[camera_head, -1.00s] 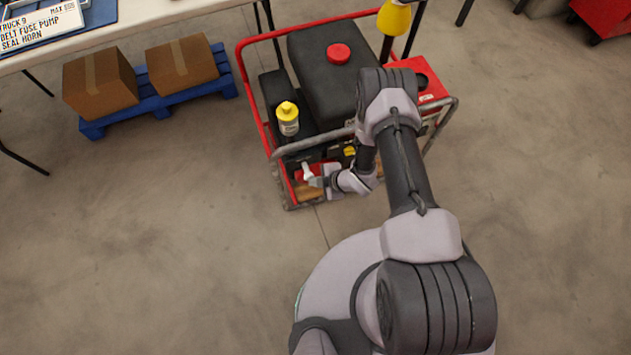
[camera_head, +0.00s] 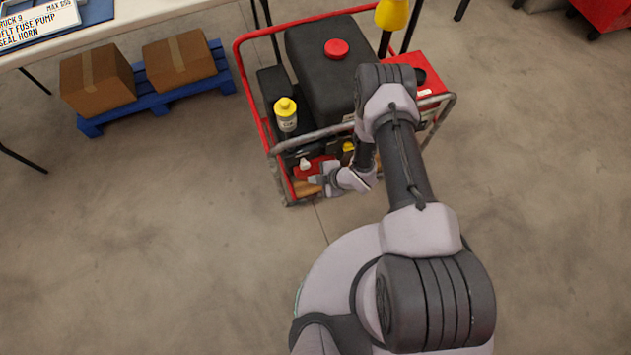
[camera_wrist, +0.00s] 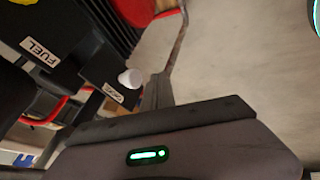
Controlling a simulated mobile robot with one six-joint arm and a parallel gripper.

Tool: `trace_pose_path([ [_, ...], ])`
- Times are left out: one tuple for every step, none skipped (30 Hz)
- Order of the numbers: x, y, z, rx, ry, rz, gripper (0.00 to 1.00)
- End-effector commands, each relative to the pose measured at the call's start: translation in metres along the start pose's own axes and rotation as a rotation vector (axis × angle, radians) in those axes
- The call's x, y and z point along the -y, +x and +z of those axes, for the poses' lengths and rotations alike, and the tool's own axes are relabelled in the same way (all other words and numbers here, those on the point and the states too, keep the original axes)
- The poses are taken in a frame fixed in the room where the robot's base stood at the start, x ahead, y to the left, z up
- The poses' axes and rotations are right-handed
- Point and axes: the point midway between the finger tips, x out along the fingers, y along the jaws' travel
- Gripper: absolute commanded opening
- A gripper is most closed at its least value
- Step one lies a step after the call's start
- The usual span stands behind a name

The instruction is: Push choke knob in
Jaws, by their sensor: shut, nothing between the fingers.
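The white choke knob (camera_head: 304,164) is on the front of the red-framed pump (camera_head: 238,62), low on its near side. In the wrist view the knob (camera_wrist: 130,78) sits close against a black panel, beside a small white label (camera_wrist: 113,93) that is hard to read. My gripper (camera_head: 317,179) is shut and empty, just below and right of the knob in the head view. In the wrist view its dark fingers (camera_wrist: 157,92) are to the right of the knob, with a small gap seen between them. How far the knob stands out is hard to judge.
A FUEL label (camera_wrist: 40,52) is on the black panel left of the knob. A yellow-capped bottle (camera_head: 286,116) and a black tank with a red cap (camera_head: 336,49) are on the pump. Frame tubes surround the area. The floor in front is clear.

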Motion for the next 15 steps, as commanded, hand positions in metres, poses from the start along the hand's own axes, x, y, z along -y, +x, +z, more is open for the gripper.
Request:
trace_pose_path([
  [-0.003,-0.018,-0.001,0.002,0.004,0.001,0.0],
  [-0.003,-0.027,-0.002,0.002,0.005,0.001,0.0],
  [-0.003,-0.037,-0.002,0.002,0.005,0.0,0.0],
  [-0.002,-0.045,-0.002,0.002,0.005,-0.001,0.0],
  [-0.003,-0.052,-0.002,0.002,0.005,-0.001,0.0],
  [-0.002,-0.061,-0.002,0.002,0.004,-0.001,0.0],
  [-0.002,-0.067,-0.002,0.002,0.004,0.0,0.0],
  [-0.002,-0.073,-0.001,0.002,0.005,-0.001,0.0],
  [-0.001,-0.08,-0.002,0.001,0.004,-0.001,0.0],
  [-0.001,-0.085,-0.001,0.001,0.004,-0.001,0.0],
  [-0.001,-0.088,-0.001,0.001,0.004,-0.002,0.0],
  [0.0,-0.093,-0.001,0.0,0.003,-0.002,0.0],
  [0.0,-0.095,-0.001,0.0,0.002,-0.002,0.0],
  [0.0,-0.097,-0.001,0.001,0.002,-0.002,0.0],
  [0.0,-0.099,0.0,0.001,0.002,-0.002,0.0],
])
